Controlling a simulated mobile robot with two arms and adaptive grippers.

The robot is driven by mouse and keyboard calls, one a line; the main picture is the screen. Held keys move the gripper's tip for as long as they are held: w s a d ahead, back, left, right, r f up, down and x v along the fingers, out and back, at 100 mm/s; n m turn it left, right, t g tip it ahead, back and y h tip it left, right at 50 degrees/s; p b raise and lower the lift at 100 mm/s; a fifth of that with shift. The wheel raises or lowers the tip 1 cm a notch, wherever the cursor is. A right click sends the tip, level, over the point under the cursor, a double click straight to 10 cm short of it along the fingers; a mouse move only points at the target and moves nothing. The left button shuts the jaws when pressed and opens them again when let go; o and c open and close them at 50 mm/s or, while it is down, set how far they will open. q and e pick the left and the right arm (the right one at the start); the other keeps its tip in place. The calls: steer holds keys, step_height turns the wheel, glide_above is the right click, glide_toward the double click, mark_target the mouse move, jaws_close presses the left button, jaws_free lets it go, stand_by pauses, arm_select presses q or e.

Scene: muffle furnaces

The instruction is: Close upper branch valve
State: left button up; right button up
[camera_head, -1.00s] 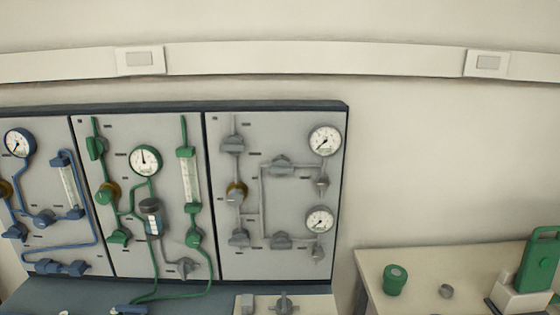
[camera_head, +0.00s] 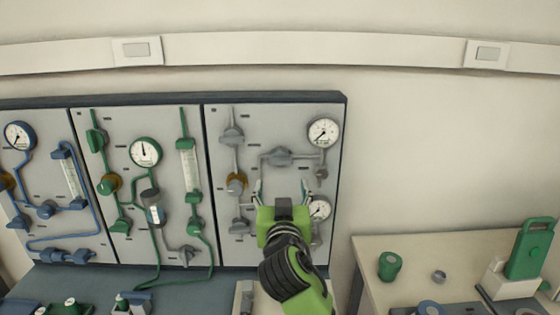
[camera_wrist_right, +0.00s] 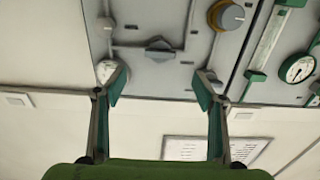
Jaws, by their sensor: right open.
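The grey upper branch valve (camera_head: 280,155) sits on the upper pipe of the right-hand grey panel (camera_head: 221,254). In the head view my right gripper (camera_head: 281,187) is open and empty in front of this panel, below the valve. In the right wrist view the same valve (camera_wrist_right: 158,48) shows above and between the two open green-tipped fingers (camera_wrist_right: 162,82), apart from them. That view appears upside down. The arm and gripper hide the lower branch valve and part of the lower gauge (camera_head: 319,208). My left gripper is not in view.
The upper gauge (camera_head: 323,131) is right of the valve. The regulator with a yellow ring (camera_head: 236,182) and the grey inlet valve (camera_head: 232,135) are left of it. Green and blue panels stand further left. A side table (camera_head: 375,247) with green items is at the right.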

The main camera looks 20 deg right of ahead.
mark_target(280, 162)
steer(key=p+x, duration=0.1)
steer(key=x, duration=0.3)
steer(key=p+x, duration=0.1)
steer(key=x, duration=0.3)
steer(key=r+p+x, duration=0.1)
steer(key=p+x, duration=0.1)
steer(key=x, duration=0.2)
steer(key=shift+w, duration=0.1)
steer(key=shift+x, duration=0.85)
steer(key=shift+c, duration=0.4)
steer(key=shift+f, duration=0.1)
steer(key=c, duration=1)
